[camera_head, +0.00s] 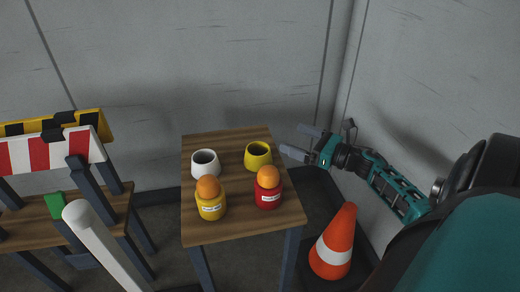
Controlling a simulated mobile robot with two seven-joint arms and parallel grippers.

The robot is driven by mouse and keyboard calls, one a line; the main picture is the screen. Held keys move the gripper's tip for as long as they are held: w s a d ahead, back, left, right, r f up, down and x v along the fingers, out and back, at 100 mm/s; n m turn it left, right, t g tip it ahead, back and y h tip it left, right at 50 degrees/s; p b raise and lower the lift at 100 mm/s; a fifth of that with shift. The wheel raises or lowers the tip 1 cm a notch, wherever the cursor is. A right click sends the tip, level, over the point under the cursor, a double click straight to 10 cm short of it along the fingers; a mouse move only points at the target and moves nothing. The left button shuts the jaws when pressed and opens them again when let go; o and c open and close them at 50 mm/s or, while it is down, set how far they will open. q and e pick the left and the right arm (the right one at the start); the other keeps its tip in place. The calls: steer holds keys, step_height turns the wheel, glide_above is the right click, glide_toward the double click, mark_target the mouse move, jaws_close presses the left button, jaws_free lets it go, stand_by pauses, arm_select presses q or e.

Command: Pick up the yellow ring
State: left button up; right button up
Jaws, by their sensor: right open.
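The yellow ring (258,156) stands on the back right part of the small wooden table (240,228). It looks like a short yellow cup shape with a dark opening at the top. My right gripper (292,142) is open and empty, just to the right of the yellow ring, with its fingers pointing left towards it. The fingertips look apart from the ring. My left gripper is not in view.
On the same table are a white ring (205,163), a yellow jar with an orange ball top (211,205) and a red one (268,192). An orange cone (334,245) stands right of the table. Barriers (50,152) and a white post (105,243) are left. Walls stand close behind.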

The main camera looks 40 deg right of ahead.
steer(key=b, duration=0.5)
glide_toward(269, 154)
steer(key=w, duration=0.1)
steer(key=b+x, duration=0.1)
steer(key=x, duration=0.6)
steer(key=shift+w+a+f+b, duration=0.1)
steer(key=shift+w+b, duration=0.2)
steer(key=shift+b, duration=0.1)
steer(key=x, duration=0.4)
steer(key=shift+s+a+b, duration=0.1)
steer(key=shift+a+b, duration=0.05)
steer(key=shift+b, duration=0.2)
steer(key=shift+w+a, duration=0.2)
steer(key=shift+w, duration=0.4)
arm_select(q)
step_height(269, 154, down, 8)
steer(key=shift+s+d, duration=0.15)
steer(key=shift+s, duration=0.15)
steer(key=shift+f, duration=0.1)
arm_select(e)
steer(key=c, duration=0.6)
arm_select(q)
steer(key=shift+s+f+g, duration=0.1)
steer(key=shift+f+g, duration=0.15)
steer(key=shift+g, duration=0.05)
arm_select(e)
steer(key=shift+r, duration=0.25)
steer(key=shift+c, duration=0.8)
